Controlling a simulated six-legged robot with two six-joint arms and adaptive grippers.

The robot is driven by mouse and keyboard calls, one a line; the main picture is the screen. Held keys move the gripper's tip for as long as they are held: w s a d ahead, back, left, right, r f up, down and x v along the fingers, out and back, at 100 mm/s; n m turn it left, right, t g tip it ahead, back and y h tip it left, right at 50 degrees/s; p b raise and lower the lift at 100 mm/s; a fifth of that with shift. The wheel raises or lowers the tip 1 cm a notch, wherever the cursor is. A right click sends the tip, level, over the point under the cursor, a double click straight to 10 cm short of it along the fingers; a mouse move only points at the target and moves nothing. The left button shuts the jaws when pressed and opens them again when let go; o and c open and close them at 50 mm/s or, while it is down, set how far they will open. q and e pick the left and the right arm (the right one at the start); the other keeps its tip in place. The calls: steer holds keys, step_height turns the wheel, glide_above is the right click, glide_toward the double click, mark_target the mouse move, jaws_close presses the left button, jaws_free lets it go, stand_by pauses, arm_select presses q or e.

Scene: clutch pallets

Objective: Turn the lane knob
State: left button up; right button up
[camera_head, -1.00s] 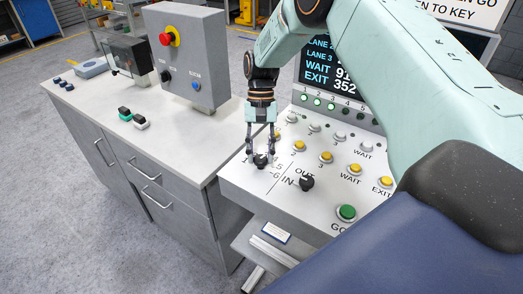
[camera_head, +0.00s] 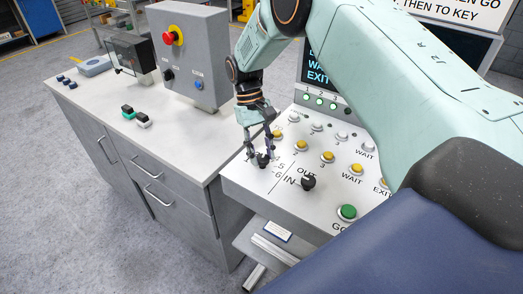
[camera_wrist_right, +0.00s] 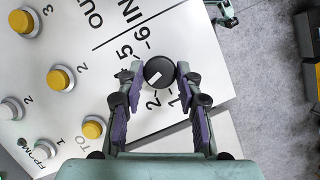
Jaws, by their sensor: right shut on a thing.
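The lane knob (camera_head: 263,161) is a small round black knob near the left edge of the sloped white panel (camera_head: 240,185). My right gripper (camera_head: 260,158) is shut on it, with one finger on each side. In the right wrist view the knob (camera_wrist_right: 159,68) sits between the tips of my right gripper (camera_wrist_right: 158,76), among the printed numbers 1, 2, 5 and 6. Its short white mark points to the lower left, towards the 2. The fingers partly hide the labels. My left gripper is not in view.
A second black knob (camera_head: 308,182), marked OUT and IN, stands to the right. Yellow and white buttons and a green button (camera_head: 347,212) fill the panel. A grey control box (camera_head: 190,60) with a red button (camera_head: 169,38) stands on the counter (camera_head: 85,100).

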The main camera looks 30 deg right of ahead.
steer(key=shift+s+f, duration=0.2)
steer(key=shift+f, duration=0.05)
steer(key=o, duration=0.8)
steer(key=shift+c, duration=0.2)
steer(key=o, duration=0.4)
steer(key=shift+w, duration=0.2)
steer(key=shift+c, duration=0.2)
steer(key=shift+r, duration=0.1)
steer(key=shift+r, duration=0.1)
steer(key=shift+w+r, duration=0.1)
steer(key=shift+r, duration=0.15)
steer(key=v, duration=1.1)
steer(key=shift+w, duration=0.1)
